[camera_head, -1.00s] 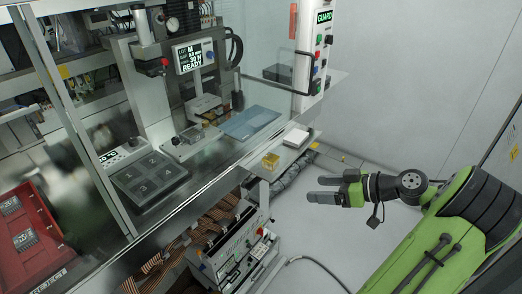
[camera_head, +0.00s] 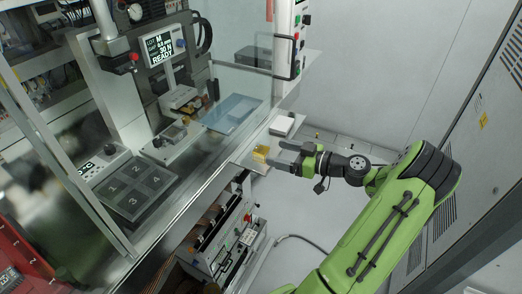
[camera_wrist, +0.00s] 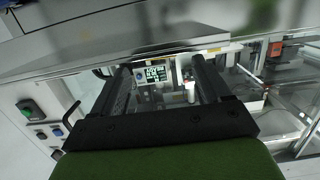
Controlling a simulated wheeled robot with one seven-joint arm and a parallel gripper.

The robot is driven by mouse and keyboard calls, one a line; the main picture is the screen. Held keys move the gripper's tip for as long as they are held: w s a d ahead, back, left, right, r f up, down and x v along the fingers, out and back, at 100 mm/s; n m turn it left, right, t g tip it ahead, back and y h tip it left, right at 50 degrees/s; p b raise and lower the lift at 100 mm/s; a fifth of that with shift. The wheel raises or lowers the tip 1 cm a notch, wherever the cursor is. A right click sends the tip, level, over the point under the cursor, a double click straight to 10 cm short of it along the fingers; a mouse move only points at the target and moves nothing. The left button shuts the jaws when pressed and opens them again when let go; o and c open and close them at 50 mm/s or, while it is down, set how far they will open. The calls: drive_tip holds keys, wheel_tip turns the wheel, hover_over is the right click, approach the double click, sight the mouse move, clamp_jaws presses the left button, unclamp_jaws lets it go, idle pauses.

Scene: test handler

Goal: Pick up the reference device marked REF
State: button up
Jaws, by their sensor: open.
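A small yellow block (camera_head: 261,153) sits on a light ledge (camera_head: 246,163) at the front of the machine in the head view. No REF marking is readable in any view, so I cannot tell whether this block is the reference device. My gripper (camera_head: 276,155) is open, just right of the block, with its fingers pointing left toward it. Whether the fingertips touch or overlap the block is unclear. In the wrist view my gripper (camera_wrist: 161,66) has its two dark fingers apart. The machine's display shows between them, and I make out no block there.
A white box (camera_head: 282,125) sits farther along the ledge. Behind a clear panel are a numbered dark tray (camera_head: 135,187), a blue plate (camera_head: 232,113) and a READY display (camera_head: 160,48). A grey cabinet (camera_head: 480,160) stands right.

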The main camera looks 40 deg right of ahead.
sight(266, 151)
drive_tip(key=x, duration=0.4)
drive_tip(key=shift+w+a+f+p, duration=0.15)
drive_tip(key=shift+w+p, duration=0.15)
drive_tip(key=shift+p, duration=0.05)
drive_tip(key=shift+s, duration=0.2)
drive_tip(key=shift+c, duration=0.6)
drive_tip(key=c, duration=1)
